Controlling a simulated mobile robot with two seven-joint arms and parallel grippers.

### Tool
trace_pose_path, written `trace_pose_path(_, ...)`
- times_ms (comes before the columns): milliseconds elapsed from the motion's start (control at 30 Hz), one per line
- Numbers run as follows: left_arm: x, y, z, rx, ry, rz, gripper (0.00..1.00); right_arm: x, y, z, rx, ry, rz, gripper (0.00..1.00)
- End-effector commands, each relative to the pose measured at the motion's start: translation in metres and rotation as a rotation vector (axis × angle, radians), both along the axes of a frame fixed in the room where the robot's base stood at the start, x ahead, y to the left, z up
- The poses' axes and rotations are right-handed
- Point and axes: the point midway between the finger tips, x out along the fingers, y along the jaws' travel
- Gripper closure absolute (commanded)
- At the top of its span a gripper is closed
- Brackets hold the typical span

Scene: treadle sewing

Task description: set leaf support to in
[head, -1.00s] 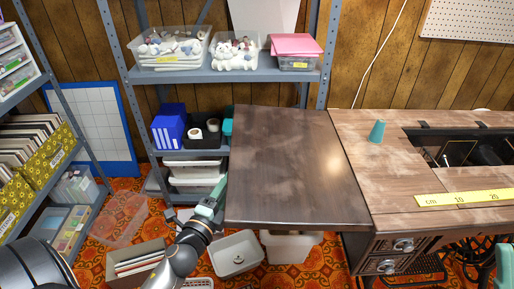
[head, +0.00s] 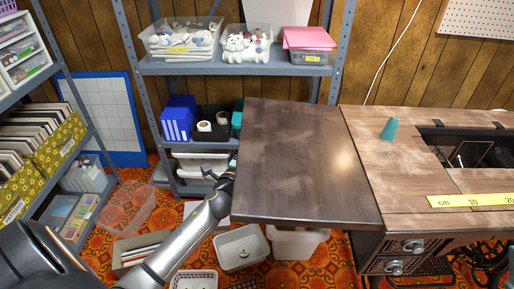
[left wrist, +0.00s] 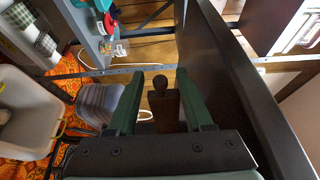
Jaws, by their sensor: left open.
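The table's dark brown leaf (head: 305,160) is raised level beside the sewing table top (head: 405,170). In the left wrist view, the leaf (left wrist: 245,80) is a dark panel along the right. A brown wooden piece (left wrist: 163,102), seemingly the leaf support, shows between the two dark green fingers of my left gripper (left wrist: 163,90). The fingers are apart, one on each side of it; I cannot tell whether they touch it. In the head view, my left gripper (head: 222,174) is at the leaf's left edge, partly hidden. My right gripper is not in view.
A grey metal shelf (head: 240,68) with bins stands behind the leaf. White tubs (head: 241,248) and a box of files (head: 140,250) sit on the orange carpet below. A teal cone (head: 389,129) and yellow ruler (head: 470,201) lie on the table top.

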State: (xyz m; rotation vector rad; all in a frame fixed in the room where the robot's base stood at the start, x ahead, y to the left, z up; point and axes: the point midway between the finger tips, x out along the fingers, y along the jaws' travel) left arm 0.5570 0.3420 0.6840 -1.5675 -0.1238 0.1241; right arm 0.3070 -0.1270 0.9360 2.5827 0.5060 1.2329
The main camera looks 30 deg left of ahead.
Motion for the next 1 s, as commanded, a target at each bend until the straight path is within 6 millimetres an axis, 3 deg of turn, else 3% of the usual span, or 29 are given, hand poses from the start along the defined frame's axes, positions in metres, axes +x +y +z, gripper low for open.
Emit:
trace_pose_path(400,0.007,0.001,0.0002,0.0,0.0,0.0,0.49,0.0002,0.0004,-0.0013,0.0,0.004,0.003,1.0)
trace_pose_path(833,0.0067,0.0009,0.0002,0.0,0.0,0.0,0.97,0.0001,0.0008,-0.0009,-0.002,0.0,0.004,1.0)
trace_pose_path(1000,0.0067,0.0009,0.0002,0.0,0.0,0.0,1.0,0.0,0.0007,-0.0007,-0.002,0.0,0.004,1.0)
